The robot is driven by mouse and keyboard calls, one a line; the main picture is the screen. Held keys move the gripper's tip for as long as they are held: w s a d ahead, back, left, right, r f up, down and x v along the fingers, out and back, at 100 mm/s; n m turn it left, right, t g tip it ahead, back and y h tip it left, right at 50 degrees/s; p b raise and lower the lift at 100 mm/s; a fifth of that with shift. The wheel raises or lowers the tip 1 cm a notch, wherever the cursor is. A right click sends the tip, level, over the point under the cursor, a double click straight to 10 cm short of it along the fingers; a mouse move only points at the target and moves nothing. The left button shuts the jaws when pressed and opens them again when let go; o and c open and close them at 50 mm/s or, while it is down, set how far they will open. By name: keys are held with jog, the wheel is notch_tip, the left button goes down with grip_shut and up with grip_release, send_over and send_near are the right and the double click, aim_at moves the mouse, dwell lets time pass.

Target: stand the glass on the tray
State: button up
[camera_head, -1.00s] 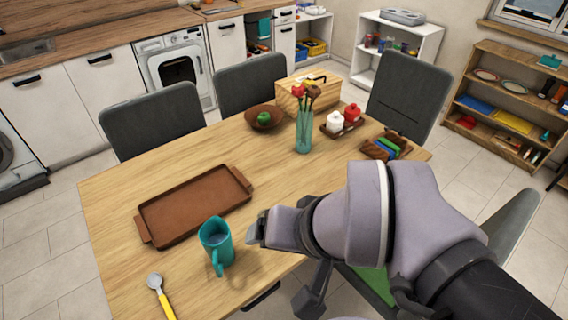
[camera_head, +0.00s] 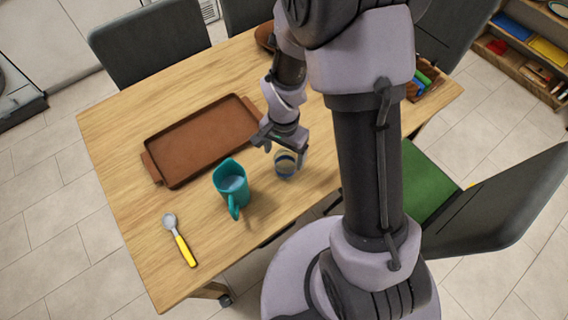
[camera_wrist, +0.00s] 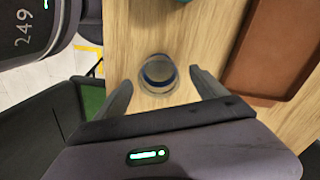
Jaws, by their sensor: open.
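The clear glass (camera_head: 286,164) with a blue band stands upright on the wooden table, right of the teal jug. In the wrist view the glass (camera_wrist: 158,73) lies ahead of and between my fingertips. My gripper (camera_head: 284,141) is open and empty, just above and behind the glass; its two fingers also show in the wrist view (camera_wrist: 160,88). The brown tray (camera_head: 205,140) lies flat and empty on the table, left of my gripper. Its edge shows at the right of the wrist view (camera_wrist: 268,50).
The teal jug (camera_head: 231,184) stands between the glass and the tray's front edge. A spoon with a yellow handle (camera_head: 181,243) lies at the front left. A brown bowl (camera_head: 265,36) is partly hidden behind my arm. Chairs surround the table.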

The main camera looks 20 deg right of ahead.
aim_at(286, 163)
jog(key=f+b, duration=0.1)
jog(key=f, duration=0.1)
jog(key=f+b, duration=0.1)
jog(key=f, duration=0.3)
jog(key=shift+w+d+f+b, duration=0.1)
jog(key=shift+d+f+b, duration=0.2)
jog(key=shift+f+b, duration=0.1)
jog(key=shift+r, duration=0.2)
jog(key=shift+c, duration=0.6)
jog(key=c, duration=1.7)
